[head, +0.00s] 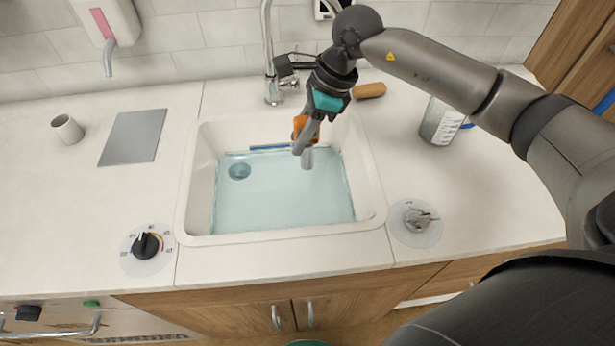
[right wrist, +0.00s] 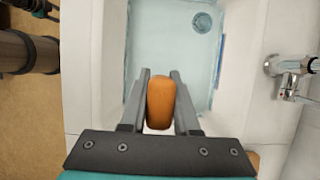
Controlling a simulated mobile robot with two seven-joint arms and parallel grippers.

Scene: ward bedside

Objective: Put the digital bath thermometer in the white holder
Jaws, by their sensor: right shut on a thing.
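My right gripper (head: 303,152) hangs over the water-filled sink, its fingers pointing down. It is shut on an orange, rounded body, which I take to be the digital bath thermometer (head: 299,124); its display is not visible. In the right wrist view the thermometer (right wrist: 160,100) sits between the two grey fingers (right wrist: 160,75). My left gripper is out of view.
The sink (head: 190,200) holds clear water, with a tap (head: 268,50) behind it. A grey plate (head: 133,137) lies between holder and sink. A brown rounded object (head: 369,90) and a clear container (head: 436,122) are at right. Dials sit along the front. The left counter is mostly clear.

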